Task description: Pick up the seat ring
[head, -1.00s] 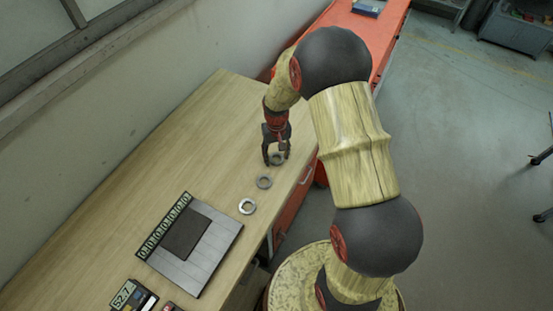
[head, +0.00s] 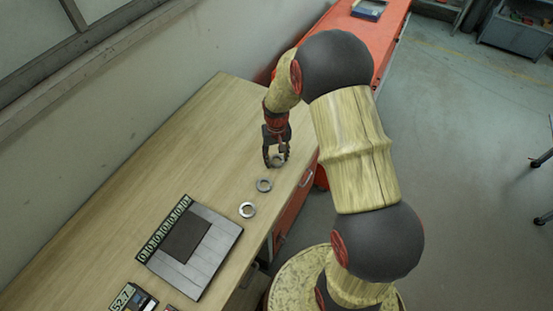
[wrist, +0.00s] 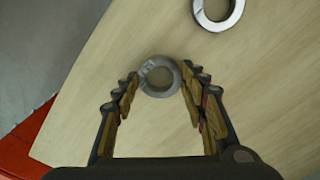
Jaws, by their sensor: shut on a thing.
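A grey metal ring (wrist: 145,83) is held between the fingertips of my gripper (wrist: 159,74) in the wrist view; I take it to be the seat ring. In the head view my gripper (head: 276,161) points down at the table's right part, and the ring (head: 279,160) shows partly between its fingers. The gripper is shut on the ring, one finger on each side. The ring lies flat at table level, and I cannot see a gap beneath it.
Two similar rings, a middle one (head: 264,185) and a nearer one (head: 247,210), lie on the wooden table (head: 150,150). A grey plate with a dark square (head: 205,262) lies nearer. The table's right edge is close to the gripper.

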